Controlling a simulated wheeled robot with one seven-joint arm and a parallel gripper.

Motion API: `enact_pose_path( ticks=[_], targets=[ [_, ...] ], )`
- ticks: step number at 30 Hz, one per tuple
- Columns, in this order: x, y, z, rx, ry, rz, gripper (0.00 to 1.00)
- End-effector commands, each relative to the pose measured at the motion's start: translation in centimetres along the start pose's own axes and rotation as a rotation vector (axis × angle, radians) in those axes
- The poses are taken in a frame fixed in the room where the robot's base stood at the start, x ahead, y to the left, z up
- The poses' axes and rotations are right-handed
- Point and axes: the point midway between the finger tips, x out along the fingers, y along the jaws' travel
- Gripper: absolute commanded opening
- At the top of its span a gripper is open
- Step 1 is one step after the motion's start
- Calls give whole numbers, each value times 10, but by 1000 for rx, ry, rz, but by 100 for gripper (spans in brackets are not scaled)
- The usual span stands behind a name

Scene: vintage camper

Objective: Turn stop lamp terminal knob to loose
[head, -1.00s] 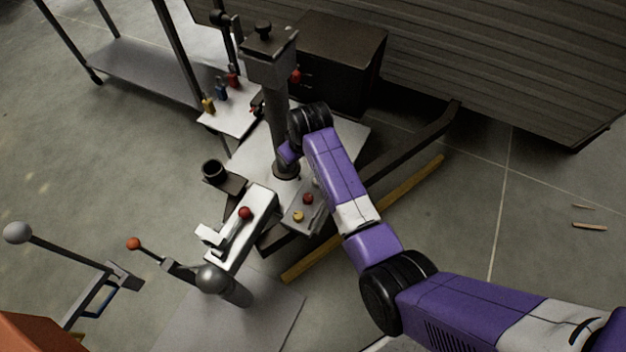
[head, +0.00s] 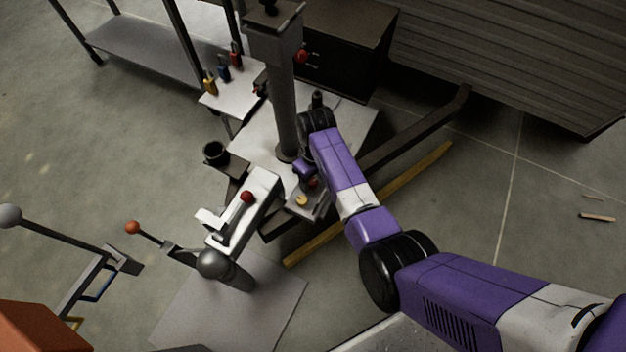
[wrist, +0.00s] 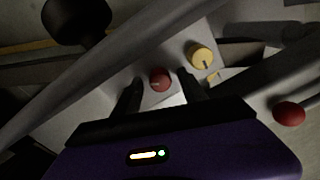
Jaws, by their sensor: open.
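A red knob (wrist: 160,79) and a yellow knob (wrist: 201,56) with a dark pointer line sit side by side on a light panel (wrist: 228,22) in the wrist view. No label is legible, so I cannot tell which is the stop lamp terminal knob. My gripper (wrist: 159,88) is open, its two dark fingers pointing at the red knob, one on either side of it in the picture. Contact is not visible. In the head view my gripper (head: 307,176) is just above the red knob (head: 313,184), partly covering it; the yellow knob (head: 301,200) is beside it.
A thick grey post (head: 281,105) stands close behind my gripper. A black cup (head: 215,153) and several coloured padlocks (head: 222,72) are farther left.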

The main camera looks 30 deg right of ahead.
Motion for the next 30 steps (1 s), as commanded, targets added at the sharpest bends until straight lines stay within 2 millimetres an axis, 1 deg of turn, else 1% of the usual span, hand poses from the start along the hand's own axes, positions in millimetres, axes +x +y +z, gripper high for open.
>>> enact_pose_path(
  ticks=[2,9,11,15,17,24,30],
  targets=[
    [3,0,0,0,0,0,50],
    [3,0,0,0,1,0,50],
    [3,0,0,0,1,0,38],
    [3,0,0,0,1,0,11],
    [3,0,0,0,1,0,0],
    [2,0,0,-9,0,-1,0],
    [1,0,0,-71,-3,-1,0]
  ],
)
